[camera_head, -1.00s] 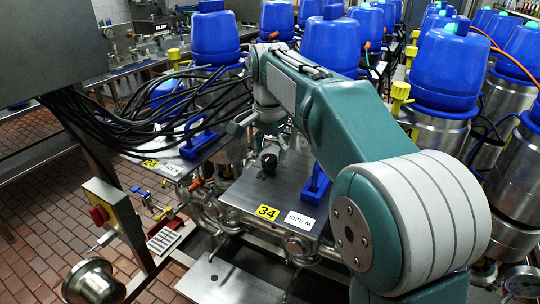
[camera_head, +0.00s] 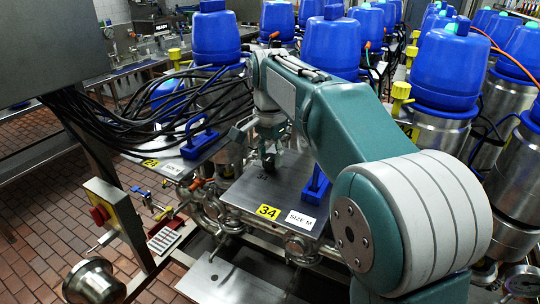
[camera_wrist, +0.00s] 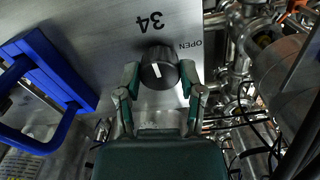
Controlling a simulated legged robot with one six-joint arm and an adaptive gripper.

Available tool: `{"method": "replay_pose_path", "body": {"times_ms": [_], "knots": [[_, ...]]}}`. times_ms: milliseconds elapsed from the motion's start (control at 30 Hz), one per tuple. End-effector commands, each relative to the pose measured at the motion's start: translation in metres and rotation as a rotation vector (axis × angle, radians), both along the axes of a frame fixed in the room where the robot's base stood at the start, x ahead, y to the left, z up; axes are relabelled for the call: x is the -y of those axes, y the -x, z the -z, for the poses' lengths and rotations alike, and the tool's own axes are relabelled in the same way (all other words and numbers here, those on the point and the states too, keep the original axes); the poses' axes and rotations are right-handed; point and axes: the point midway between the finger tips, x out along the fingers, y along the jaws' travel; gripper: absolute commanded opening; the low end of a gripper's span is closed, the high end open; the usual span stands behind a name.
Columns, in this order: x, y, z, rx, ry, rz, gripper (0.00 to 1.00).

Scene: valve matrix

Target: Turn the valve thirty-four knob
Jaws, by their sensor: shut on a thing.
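The valve thirty-four knob (camera_wrist: 160,70) is black and round with a white pointer line. It sits on a metal plate (camera_wrist: 90,30) marked "34" and "OPEN" in the wrist view. My gripper (camera_wrist: 158,80) is shut on the knob, with one finger on each side of it. The white line points roughly down, toward my wrist, in that view. In the head view the knob (camera_head: 269,162) shows small and dark on the plate, partly hidden by my gripper (camera_head: 268,156). A yellow "34" label (camera_head: 267,211) is on the plate's front edge.
A blue handle (camera_wrist: 45,85) stands left of the knob in the wrist view, and beside my arm in the head view (camera_head: 316,184). Pipes (camera_wrist: 245,60) lie to the right. Black cables (camera_head: 150,120) hang left of my arm. Blue-capped valves (camera_head: 330,45) stand behind.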

Motion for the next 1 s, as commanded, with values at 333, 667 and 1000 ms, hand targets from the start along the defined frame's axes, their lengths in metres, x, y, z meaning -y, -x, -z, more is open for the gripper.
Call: {"method": "replay_pose_path", "body": {"times_ms": [333,667,1000], "knots": [[-0.0004,-0.0010,0.0020,0.000,0.000,-0.223,0.02],[-0.0006,-0.0010,0.0023,-0.001,-0.001,-0.536,0.02],[-0.0006,-0.0010,0.0026,-0.001,-0.001,-0.859,0.02]]}}
